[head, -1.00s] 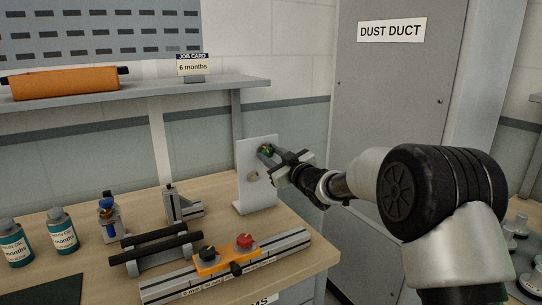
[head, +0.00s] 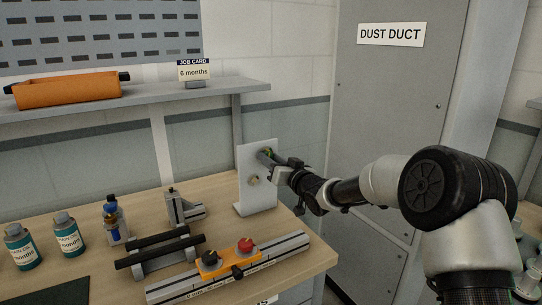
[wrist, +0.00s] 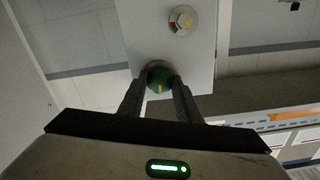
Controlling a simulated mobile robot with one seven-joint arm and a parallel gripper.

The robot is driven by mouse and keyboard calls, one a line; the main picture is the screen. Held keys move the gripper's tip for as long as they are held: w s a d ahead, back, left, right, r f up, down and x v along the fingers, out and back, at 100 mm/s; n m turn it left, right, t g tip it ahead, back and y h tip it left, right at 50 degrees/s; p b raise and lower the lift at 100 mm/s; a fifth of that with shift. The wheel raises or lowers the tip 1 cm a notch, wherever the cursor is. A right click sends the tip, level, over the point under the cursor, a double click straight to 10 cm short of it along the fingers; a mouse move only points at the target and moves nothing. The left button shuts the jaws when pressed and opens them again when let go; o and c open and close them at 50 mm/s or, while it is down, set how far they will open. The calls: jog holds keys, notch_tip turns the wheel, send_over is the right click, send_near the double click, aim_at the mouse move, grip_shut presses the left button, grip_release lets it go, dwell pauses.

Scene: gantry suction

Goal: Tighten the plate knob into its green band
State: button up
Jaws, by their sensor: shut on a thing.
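The upright white plate (head: 256,200) stands on the bench's right end. A second, smaller round fitting (head: 253,180) sits lower on the plate. In the wrist view this fitting (wrist: 183,20) has a pale center with a red and green ring.
An orange carriage with a black knob and a red knob (head: 245,245) sits on a rail in front of the plate. A grey bracket (head: 185,208), black bars and teal bottles (head: 66,234) stand to the left. A shelf (head: 130,101) runs above. The grey duct door (head: 385,120) is at right.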

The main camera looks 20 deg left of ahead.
jog(key=shift+r+m+p, duration=0.1)
jog(key=shift+m+p, duration=0.25)
jog(key=shift+m, duration=0.75)
jog(key=o, duration=1.1)
jog(key=shift+c, duration=0.2)
jog(key=v, duration=1.7)
jog(key=shift+s+p, duration=0.2)
jog(key=shift+p, duration=0.2)
jog(key=shift+d, duration=0.1)
